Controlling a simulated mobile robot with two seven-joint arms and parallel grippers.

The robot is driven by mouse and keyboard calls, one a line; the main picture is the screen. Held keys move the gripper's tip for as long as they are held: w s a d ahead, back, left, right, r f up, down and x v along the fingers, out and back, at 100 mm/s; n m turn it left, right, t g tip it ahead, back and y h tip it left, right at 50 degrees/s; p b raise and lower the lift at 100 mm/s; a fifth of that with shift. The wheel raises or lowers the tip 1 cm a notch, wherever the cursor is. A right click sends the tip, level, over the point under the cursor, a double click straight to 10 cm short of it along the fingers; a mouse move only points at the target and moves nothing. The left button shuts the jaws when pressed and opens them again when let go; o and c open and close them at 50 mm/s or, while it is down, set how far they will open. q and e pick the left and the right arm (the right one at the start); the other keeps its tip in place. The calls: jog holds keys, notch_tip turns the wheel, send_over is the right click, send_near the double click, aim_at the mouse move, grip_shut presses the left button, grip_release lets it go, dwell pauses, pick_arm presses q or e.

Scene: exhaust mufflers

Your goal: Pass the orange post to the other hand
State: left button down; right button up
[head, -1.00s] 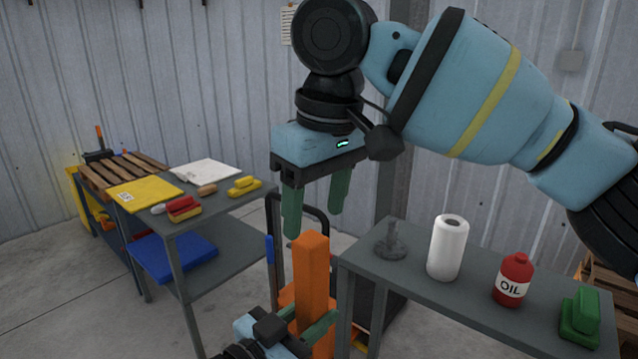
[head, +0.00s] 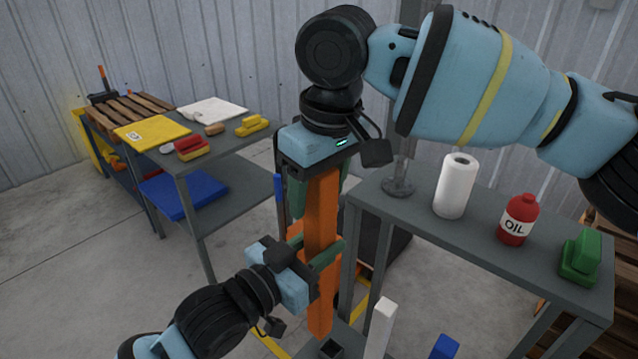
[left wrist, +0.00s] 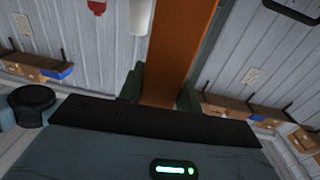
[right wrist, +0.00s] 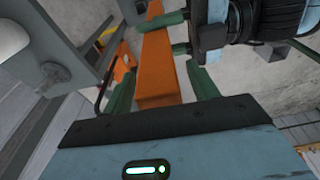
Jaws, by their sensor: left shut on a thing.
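The orange post (head: 321,215) stands roughly upright in the middle of the head view. My left gripper (head: 312,254) is shut on its middle to lower part, and the post runs between its fingers in the left wrist view (left wrist: 178,50). My right gripper (head: 319,185) is above, pointing down, with its green fingers on either side of the post's upper end. In the right wrist view the post (right wrist: 158,70) lies between these fingers, with a gap showing beside the right-hand one, so this gripper looks open. The post's top is hidden under the right gripper.
A grey table (head: 480,238) at right holds a paper roll (head: 456,187), a red oil bottle (head: 518,220) and a green block (head: 581,258). A grey shelf cart (head: 235,190) stands at left. A white post (head: 380,328) and a blue one (head: 445,347) stand below.

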jog(key=c, duration=1)
pick_arm(q)
jog(key=c, duration=0.9)
grip_release()
pick_arm(e)
jog(key=shift+c, duration=0.2)
pick_arm(q)
jog(key=v, duration=0.7)
jog(key=shift+s+a, duration=0.15)
jog(key=shift+s, duration=0.05)
jog(key=s+a+f+n+y, duration=0.2)
jog(key=f, duration=0.6)
jog(key=s+a+f+n+g+y, duration=0.1)
jog(key=a+f+y, duration=0.1)
jog(key=f, duration=0.5)
jog(key=s+a+f+n+y, duration=0.2)
jog(key=a+f, duration=0.1)
jog(key=f, duration=0.5)
jog(key=s+a+f+g+y, duration=0.1)
jog(key=s+f, duration=0.4)
jog(key=s+a+f+g+y, duration=0.1)
jog(key=s+a+f, duration=0.1)
jog(key=s+f, duration=0.3)
jog(key=s+a+f+n+g+y, duration=0.1)
jog(key=s+a+f+g, duration=0.1)
jog(key=s+f, duration=0.4)
jog(key=shift+s+y, duration=0.2)
jog(key=shift+y, duration=0.1)
jog(key=shift+r, duration=0.1)
